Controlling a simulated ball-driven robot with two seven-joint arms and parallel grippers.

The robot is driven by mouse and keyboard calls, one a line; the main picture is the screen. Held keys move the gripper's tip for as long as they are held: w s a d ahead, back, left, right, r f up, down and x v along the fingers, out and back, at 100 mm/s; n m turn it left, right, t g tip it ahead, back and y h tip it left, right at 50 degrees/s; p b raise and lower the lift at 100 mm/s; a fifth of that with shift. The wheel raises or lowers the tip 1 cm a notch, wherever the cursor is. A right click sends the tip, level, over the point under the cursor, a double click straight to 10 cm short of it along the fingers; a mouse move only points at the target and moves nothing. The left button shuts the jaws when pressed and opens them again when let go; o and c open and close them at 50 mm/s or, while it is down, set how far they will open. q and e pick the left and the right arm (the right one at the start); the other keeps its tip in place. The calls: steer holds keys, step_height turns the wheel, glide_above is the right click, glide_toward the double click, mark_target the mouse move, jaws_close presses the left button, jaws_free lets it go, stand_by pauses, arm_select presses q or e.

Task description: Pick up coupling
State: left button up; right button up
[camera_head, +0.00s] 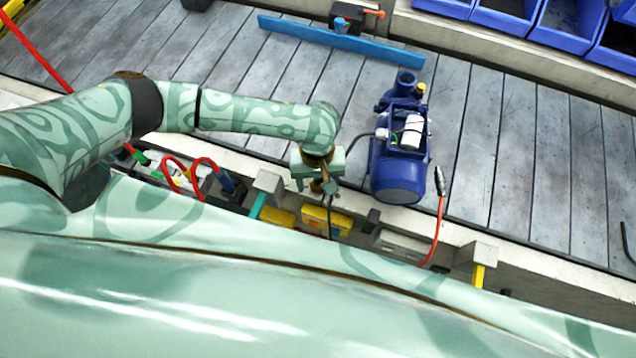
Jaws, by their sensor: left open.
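My left gripper (328,190) points down over the near edge of the line, left of the blue pump (400,145). It is open. A small dark and metallic connector (440,188) at the end of a red hose lies to the right of the pump; it may be the coupling, but I cannot tell for sure. The gripper is well to the left of it, with the pump between them. A black cable runs from the pump down past the gripper. No part is clearly seen between the fingers. My right gripper is not in view.
A blue bar (340,41) lies behind. Blue bins (565,22) stand at the back right. The grey planked surface (540,150) right of the pump is mostly clear.

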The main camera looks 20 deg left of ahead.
arm_select(q)
steer(key=c, duration=1.1)
steer(key=shift+r, duration=0.15)
